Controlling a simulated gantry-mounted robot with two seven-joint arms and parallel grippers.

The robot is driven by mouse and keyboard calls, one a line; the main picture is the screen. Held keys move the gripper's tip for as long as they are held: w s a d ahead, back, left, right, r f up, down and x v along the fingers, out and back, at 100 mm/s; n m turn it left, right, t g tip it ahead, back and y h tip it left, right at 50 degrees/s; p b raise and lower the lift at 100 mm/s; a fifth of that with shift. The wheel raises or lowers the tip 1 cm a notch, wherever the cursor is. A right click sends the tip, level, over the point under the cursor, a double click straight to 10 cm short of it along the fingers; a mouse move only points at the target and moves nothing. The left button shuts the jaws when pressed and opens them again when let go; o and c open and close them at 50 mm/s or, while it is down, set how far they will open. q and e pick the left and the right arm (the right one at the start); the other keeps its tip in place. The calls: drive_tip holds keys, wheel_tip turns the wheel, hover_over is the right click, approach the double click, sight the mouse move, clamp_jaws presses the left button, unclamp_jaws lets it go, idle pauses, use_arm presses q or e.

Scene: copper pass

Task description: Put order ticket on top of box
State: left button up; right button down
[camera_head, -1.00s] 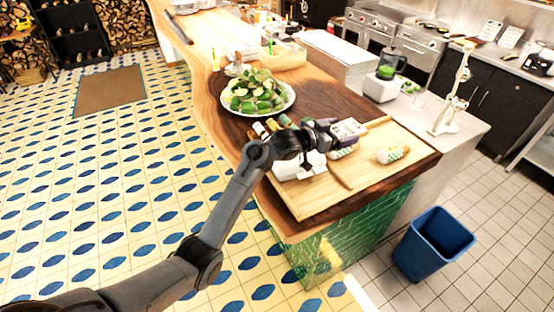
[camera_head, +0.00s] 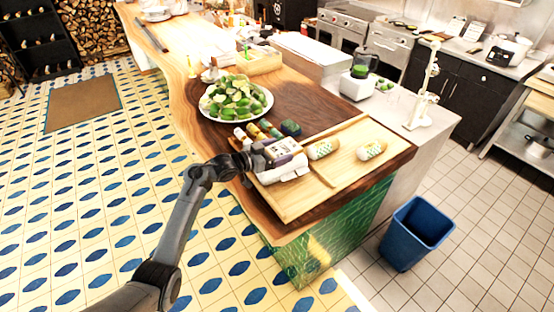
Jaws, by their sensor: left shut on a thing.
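My left gripper (camera_head: 272,153) is shut on a small pale, card-like thing (camera_head: 284,147), which looks like the order ticket. The ticket is held just above a white box (camera_head: 284,173) at the left side of the cutting board (camera_head: 300,203). From this angle I cannot tell whether the ticket touches the box. The gripper's fingers partly hide the ticket, and the gripper and ticket cover the back of the box. My right gripper is not in view.
Two wrapped rolls, one (camera_head: 322,148) near the gripper and another (camera_head: 371,150) farther right, lie on the board. A plate of green pieces (camera_head: 237,98) and small bottles (camera_head: 257,131) stand behind. A blue bin (camera_head: 415,235) is on the floor at right.

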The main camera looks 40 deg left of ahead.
use_arm(q)
drive_tip(key=shift+f, duration=1.95)
drive_tip(key=shift+f, duration=0.15)
drive_tip(key=shift+f, duration=0.1)
drive_tip(key=o, duration=0.8)
drive_tip(key=shift+s+r, duration=0.1)
drive_tip(key=shift+r, duration=0.15)
drive_tip(key=shift+v, duration=5.9)
